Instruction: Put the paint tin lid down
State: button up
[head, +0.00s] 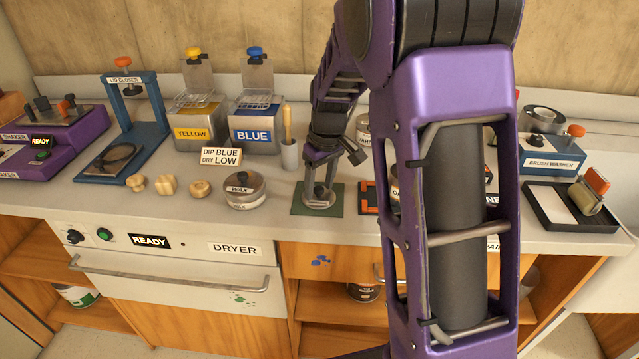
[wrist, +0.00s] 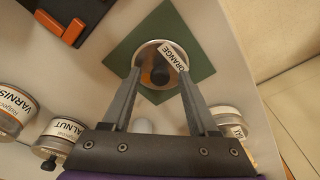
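The round metal paint tin lid (wrist: 148,51), with a pale rim and a dark knob, lies flat over the green square mat (wrist: 188,40). A white "ORANGE" label shows on it. In the head view the lid (head: 319,204) is low on the mat (head: 333,209), partly hidden by my fingers. My gripper (wrist: 161,72) points down over the lid, which also shows in the head view (head: 320,184). Its fingers are apart on both sides of the knob, with space between knob and fingers. The tips overlap the lid's sides, and any contact there is hard to see.
A grey cup (head: 289,155) and a "DIP BLUE DRY LOW" sign (head: 221,157) are behind. An orange-and-black item (head: 369,197) is close on the right, partly behind my arm.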

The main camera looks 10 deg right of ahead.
aim_at(324, 201)
jog(key=shift+r, duration=0.1)
notch_tip(324, 201, up, 12)
jog(key=s+p, duration=0.1)
jog(key=p, duration=0.1)
jog(key=shift+s+d, duration=0.3)
jog(key=shift+d, duration=0.1)
